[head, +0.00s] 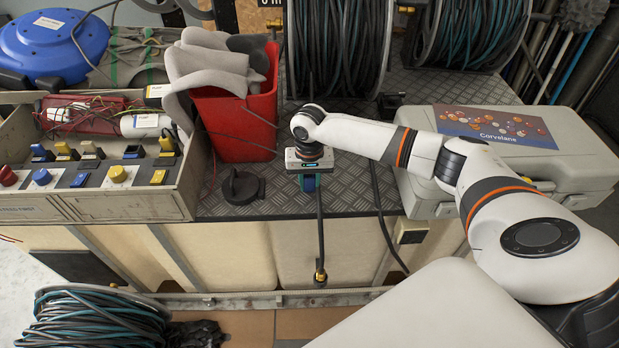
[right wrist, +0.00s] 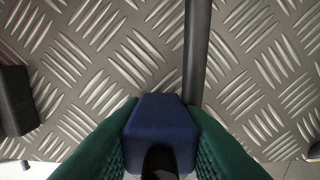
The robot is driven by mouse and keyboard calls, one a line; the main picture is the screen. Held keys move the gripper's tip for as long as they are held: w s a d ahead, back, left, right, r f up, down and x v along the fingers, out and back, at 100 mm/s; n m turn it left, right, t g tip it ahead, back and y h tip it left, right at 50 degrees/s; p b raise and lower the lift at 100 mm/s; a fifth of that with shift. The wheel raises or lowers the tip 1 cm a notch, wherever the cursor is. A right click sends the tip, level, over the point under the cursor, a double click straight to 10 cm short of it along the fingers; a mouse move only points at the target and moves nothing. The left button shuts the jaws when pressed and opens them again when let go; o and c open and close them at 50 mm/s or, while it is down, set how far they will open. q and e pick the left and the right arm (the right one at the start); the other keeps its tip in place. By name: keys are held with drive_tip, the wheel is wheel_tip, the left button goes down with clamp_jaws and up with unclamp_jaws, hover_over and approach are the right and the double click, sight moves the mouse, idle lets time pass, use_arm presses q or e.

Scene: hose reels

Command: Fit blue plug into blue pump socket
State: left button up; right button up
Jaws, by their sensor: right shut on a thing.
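My right gripper (head: 309,184) points down over the tread-plate bench top, near its front edge. In the right wrist view its green fingers are shut on the blue plug (right wrist: 160,112), one on each side. A black part, perhaps the plug's cable end, shows at the bottom of that view. In the head view the gripper mostly hides the plug. I cannot make out a blue pump socket for certain; the control box (head: 95,207) at the left carries blue, yellow and red parts on top. My left gripper is not in view.
A grey case (head: 515,180) is at the right. Hose reels (head: 338,45) stand behind. A dark cable (head: 320,235) hangs over the front edge.

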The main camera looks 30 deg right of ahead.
drive_tip(key=shift+f, duration=0.15)
drive_tip(key=o, duration=1)
